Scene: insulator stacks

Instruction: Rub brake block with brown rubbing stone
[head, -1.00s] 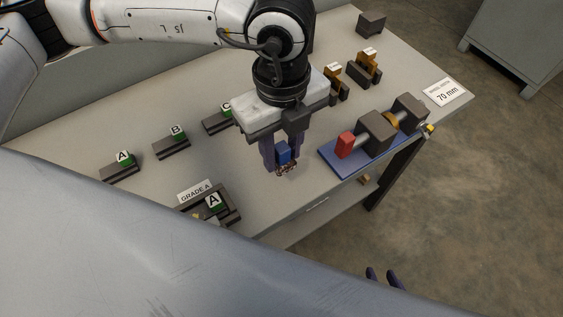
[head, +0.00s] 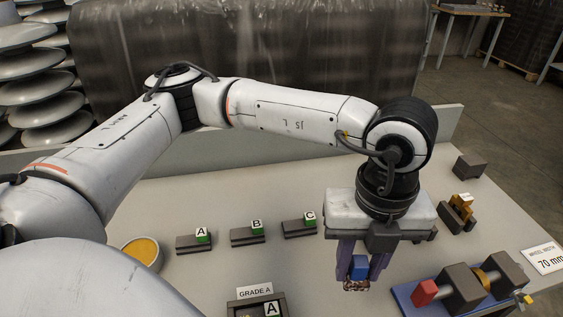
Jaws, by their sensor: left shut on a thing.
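My left gripper (head: 356,284) points down over the bench, left of the blue board. It is shut on a small blue piece (head: 359,267) with a speckled brownish underside, which I cannot identify for sure. Another A-tagged block (head: 272,309) is in the dark tray at the bottom edge, partly cut off. A brown piece with a white label sits in a dark holder (head: 459,213) at the right, behind the gripper. My right gripper is not in view.
A round bowl (head: 142,252) with yellow contents stands at the left. A loose dark block (head: 469,166) and a "70 mm" card (head: 547,259) lie at the right.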

